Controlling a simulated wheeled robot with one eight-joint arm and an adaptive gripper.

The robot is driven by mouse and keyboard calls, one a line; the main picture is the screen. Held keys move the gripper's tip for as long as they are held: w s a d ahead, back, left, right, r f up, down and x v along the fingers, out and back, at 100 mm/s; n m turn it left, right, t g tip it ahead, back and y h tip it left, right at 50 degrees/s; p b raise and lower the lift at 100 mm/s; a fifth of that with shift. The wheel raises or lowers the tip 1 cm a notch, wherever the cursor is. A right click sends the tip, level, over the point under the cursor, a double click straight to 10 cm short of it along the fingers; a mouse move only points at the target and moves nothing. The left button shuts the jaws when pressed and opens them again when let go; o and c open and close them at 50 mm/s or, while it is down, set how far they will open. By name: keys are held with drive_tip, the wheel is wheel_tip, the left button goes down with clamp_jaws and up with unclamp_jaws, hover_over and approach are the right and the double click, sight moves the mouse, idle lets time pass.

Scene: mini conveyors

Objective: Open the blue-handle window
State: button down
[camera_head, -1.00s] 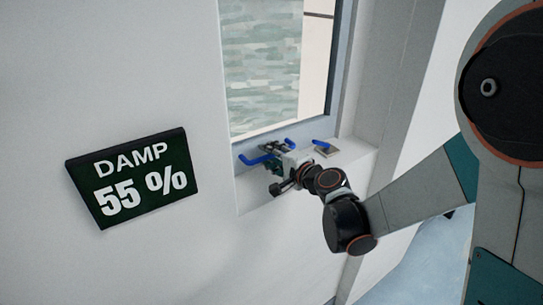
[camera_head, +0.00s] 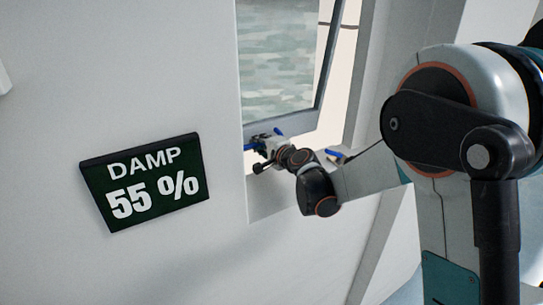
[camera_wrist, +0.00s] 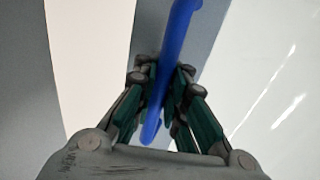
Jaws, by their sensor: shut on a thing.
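The window (camera_head: 283,85) has a grey frame (camera_head: 322,75) and stands ajar, with a pale gap at its right side in the head view. Its blue handle (camera_head: 249,147) sits at the bottom of the frame, partly hidden by my gripper (camera_head: 267,141). In the wrist view the blue handle (camera_wrist: 178,40) runs as a bar between the fingers of my gripper (camera_wrist: 162,78). The fingers are shut on it.
A dark sign (camera_head: 146,182) reading "DAMP 55 %" is on the white wall left of the window.

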drive_tip(key=shift+w+a+r, duration=0.1)
drive_tip(key=shift+w+a, duration=0.2)
drive_tip(key=shift+w, duration=0.25)
drive_tip(key=shift+w+a+r, duration=0.1)
drive_tip(key=shift+w+a, duration=0.2)
drive_tip(key=shift+w, duration=0.2)
drive_tip(key=c, duration=1.6)
unclamp_jaws()
drive_tip(key=shift+s, duration=0.15)
drive_tip(key=shift+c, duration=0.2)
drive_tip(key=v, duration=1.2)
